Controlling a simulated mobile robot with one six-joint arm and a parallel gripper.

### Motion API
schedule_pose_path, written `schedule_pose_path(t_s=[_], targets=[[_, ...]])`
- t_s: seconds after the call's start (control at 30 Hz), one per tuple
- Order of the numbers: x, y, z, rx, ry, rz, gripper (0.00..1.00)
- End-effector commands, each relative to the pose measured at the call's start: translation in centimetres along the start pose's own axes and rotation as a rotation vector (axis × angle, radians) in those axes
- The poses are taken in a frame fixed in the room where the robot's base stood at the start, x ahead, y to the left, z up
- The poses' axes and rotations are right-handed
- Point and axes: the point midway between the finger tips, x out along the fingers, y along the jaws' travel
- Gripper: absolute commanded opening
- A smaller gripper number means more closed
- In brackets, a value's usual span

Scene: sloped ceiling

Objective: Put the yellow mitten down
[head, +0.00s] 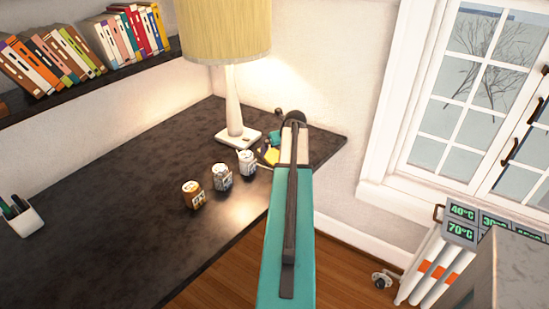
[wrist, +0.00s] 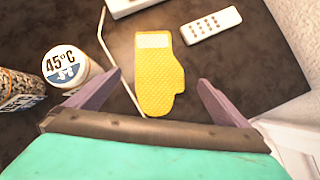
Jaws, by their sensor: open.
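The yellow mitten (wrist: 160,75) lies flat on the dark desk in the wrist view, with a pale cuff at its far end. In the head view a small part of the mitten (head: 271,156) shows beside my arm, near the lamp base. My gripper (wrist: 152,90) is open. Its two fingers stand apart on either side of the mitten's near end, and neither appears to touch it. My arm hides much of the mitten and the gripper in the head view.
Several jars, one a white jar (head: 246,163), stand left of the mitten. A lamp (head: 238,135) stands behind, its cord running beside the mitten. A white remote (wrist: 211,25) lies to the right. The dark desk (head: 110,220) has free room at left.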

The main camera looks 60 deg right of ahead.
Motion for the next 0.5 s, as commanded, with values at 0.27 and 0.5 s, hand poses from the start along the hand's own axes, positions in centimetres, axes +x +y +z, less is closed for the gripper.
schedule_pose_path(t_s=[0.27, 0.5], targets=[[0.13, -0.04, -0.03, 0.001, 0.0, 0.0, 1.0], [0.5, -0.08, -0.04, 0.001, 0.001, 0.0, 1.0]])
